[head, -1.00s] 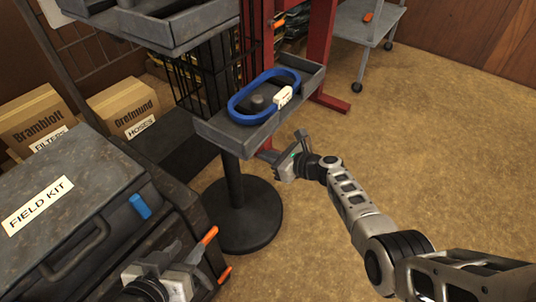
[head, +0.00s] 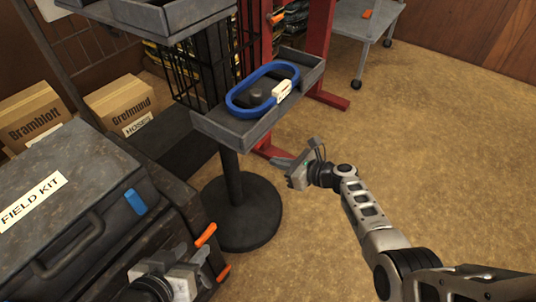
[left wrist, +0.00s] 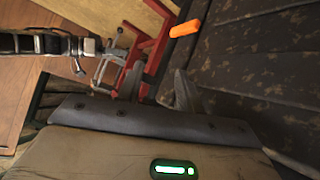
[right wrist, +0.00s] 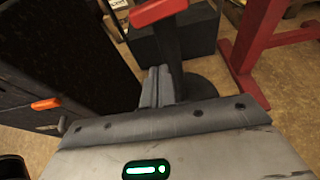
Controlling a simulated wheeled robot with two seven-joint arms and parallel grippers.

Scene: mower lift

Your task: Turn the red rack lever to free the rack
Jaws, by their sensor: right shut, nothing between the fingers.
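In the right wrist view a red bar (right wrist: 158,12) with a blunt end crosses the top, in front of the dark post of the stand. It looks like a lever, but I cannot tell for sure; I cannot make it out in the head view. My right gripper (head: 276,163) is shut and empty, to the right of the stand and below its tray. Its fingers also show in the right wrist view (right wrist: 158,86), apart from the red bar. My left gripper (left wrist: 158,88) is open and empty. In the head view it is low, beside the dark drawers.
A grey tray (head: 249,131) on the stand holds a blue loop (head: 237,92). The stand's round base (head: 241,215) is below. The field kit case (head: 50,205) and drawers with orange handles (head: 206,235) are at left. A red lift (head: 316,50) stands behind. Floor at right is clear.

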